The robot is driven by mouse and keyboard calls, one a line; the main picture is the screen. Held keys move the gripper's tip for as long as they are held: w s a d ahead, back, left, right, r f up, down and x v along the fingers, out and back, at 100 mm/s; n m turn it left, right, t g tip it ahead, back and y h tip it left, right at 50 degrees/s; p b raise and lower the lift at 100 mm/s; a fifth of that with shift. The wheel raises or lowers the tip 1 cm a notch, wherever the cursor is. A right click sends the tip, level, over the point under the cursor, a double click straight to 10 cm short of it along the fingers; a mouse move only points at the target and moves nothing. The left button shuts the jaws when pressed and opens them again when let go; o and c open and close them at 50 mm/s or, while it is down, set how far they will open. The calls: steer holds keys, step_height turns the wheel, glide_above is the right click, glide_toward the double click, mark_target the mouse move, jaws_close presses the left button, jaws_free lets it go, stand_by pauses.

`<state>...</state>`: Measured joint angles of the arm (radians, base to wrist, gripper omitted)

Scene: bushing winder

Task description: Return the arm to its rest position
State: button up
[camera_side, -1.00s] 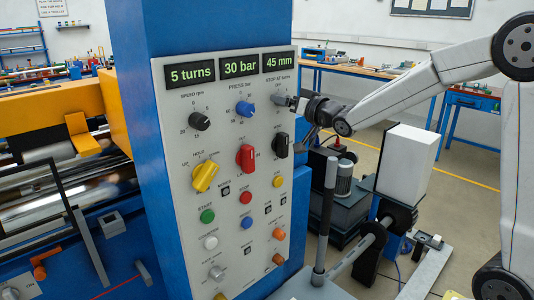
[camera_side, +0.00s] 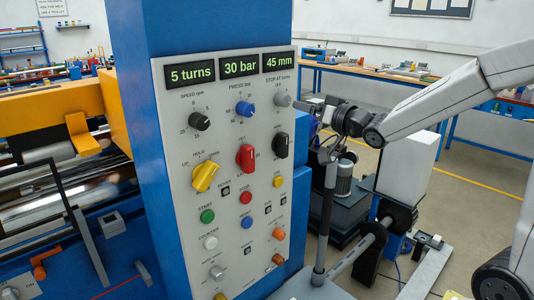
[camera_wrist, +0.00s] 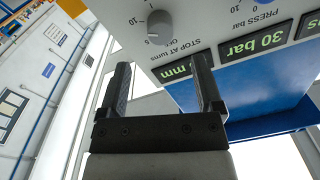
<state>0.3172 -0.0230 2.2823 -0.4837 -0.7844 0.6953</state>
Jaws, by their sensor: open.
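My gripper (camera_side: 318,107) is at the right of the control panel (camera_side: 180,150) in the side view, apart from it. In the wrist view my gripper (camera_wrist: 160,85) shows two dark fingers spread apart with nothing between them. The grey STOP AT turns knob (camera_side: 282,99) is left of my gripper in the side view. It also shows just beyond the fingers in the wrist view (camera_wrist: 160,26). The displays above the knobs read 5 turns (camera_side: 191,74), 30 bar (camera_side: 239,68) and 45 mm (camera_side: 279,62).
The panel carries a blue knob (camera_side: 244,109), a red selector (camera_side: 245,158), a yellow selector (camera_side: 206,176) and several buttons. A dark post (camera_side: 326,210) and a white box (camera_side: 409,165) stand below my arm. Benches line the back wall.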

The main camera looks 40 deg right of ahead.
steer(key=shift+s, duration=0.3)
steer(key=s+a+f+g+h, duration=0.1)
steer(key=s+a+f+g, duration=0.1)
steer(key=f+g, duration=0.35)
steer(key=s+a+f+g, duration=0.1)
steer(key=s+f+g, duration=0.1)
steer(key=f, duration=0.7)
steer(key=s+a+f+n+g, duration=0.1)
steer(key=s+a+f+g, duration=0.2)
steer(key=s, duration=0.4)
steer(key=s+a+f+n+g, duration=0.2)
steer(key=s+a+f+g, duration=0.1)
steer(key=s+f+g, duration=0.2)
step_height(320, 180, down, 3)
steer(key=shift+s+r+n+y, duration=0.1)
steer(key=shift+s+n+y, duration=0.2)
steer(key=shift+s, duration=0.65)
steer(key=shift+a, duration=0.1)
